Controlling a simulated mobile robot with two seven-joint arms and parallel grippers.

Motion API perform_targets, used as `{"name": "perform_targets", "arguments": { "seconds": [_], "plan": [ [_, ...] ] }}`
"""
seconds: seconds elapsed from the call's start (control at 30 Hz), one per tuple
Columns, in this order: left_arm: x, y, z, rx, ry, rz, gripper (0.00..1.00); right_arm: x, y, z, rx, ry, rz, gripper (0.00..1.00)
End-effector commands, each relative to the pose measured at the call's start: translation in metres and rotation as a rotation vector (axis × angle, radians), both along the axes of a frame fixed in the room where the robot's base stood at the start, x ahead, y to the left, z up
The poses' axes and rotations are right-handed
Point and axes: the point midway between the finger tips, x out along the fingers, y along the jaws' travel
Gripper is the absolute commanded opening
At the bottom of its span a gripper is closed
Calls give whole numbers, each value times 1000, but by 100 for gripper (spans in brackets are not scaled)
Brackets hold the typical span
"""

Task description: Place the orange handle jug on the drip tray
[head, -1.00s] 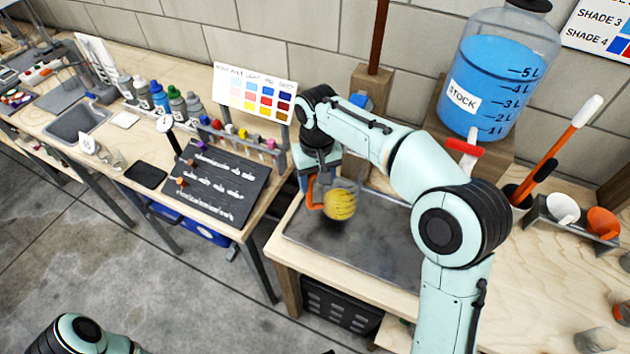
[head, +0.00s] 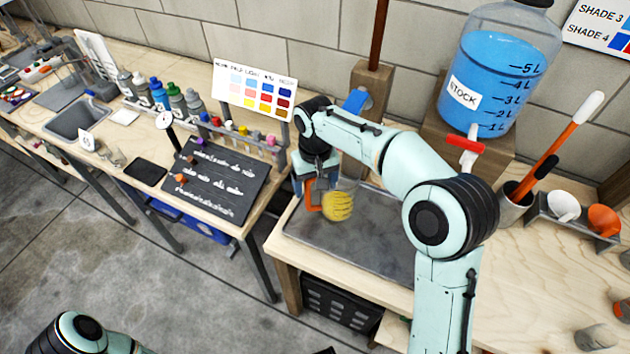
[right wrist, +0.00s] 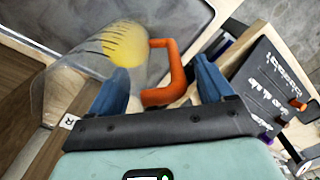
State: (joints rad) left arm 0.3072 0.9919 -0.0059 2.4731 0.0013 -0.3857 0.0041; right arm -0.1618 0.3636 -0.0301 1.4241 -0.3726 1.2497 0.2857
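The orange handle jug (head: 338,206) is clear with dark marks and yellow contents. It is upright over the left part of the grey drip tray (head: 380,256), and its base appears to rest there. My right gripper (head: 313,182) is at its orange handle. In the right wrist view, the orange handle (right wrist: 176,70) lies between the two blue fingers (right wrist: 160,82), with a gap showing on each side, so the gripper looks open around it. The clear jug body (right wrist: 92,68) is beyond the fingers to the left. My left gripper is out of view.
A stock tank (head: 495,85) of blue liquid with a red tap (head: 465,144) stands on a wooden block behind the tray. A dark board (head: 215,185) lies on the bench to the left. The tray's front and middle are clear.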

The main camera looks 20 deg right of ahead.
Motion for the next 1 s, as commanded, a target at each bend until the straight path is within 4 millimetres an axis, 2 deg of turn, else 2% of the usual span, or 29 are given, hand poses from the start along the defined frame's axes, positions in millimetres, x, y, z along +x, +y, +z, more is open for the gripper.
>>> {"name": "perform_targets", "arguments": {
  "seconds": [0.27, 0.7, 1.0],
  "plan": [
    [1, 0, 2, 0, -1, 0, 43, 0, 0, 5, 0, -1, 0, 81],
    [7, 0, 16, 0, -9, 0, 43, 1, 0, 72, 1, -3, 1, 81],
    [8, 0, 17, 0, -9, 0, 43, 0, 0, 79, 0, 0, 1, 81]
  ]
}}
